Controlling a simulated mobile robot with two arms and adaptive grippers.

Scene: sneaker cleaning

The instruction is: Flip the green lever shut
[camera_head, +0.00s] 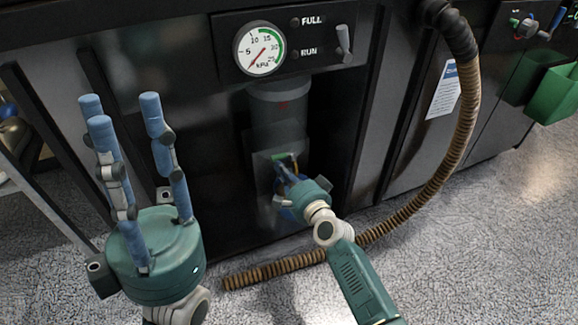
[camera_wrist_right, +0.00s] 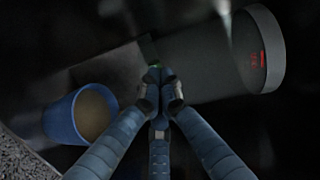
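The green lever (camera_head: 285,160) shows as a small patch of green on the dark fitting below the grey cylinder. In the right wrist view only a sliver of green (camera_wrist_right: 156,66) shows at the fingertips. My right gripper (camera_head: 284,175) reaches into the recess, its tips at the lever. Its blue fingers (camera_wrist_right: 155,76) are drawn together at the tips. I cannot tell whether the lever is between them; the fingers hide most of it. My left gripper (camera_head: 118,112) is open and empty, fingers pointing up, in front of the machine's left side.
A grey cylinder (camera_head: 282,112) hangs above the fitting, below a pressure gauge (camera_head: 259,49). A blue round-mouthed piece (camera_wrist_right: 57,122) lies left of my right fingers. A brown ribbed hose (camera_head: 448,150) curves down at the right onto the speckled floor. A green bin (camera_head: 556,95) stands far right.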

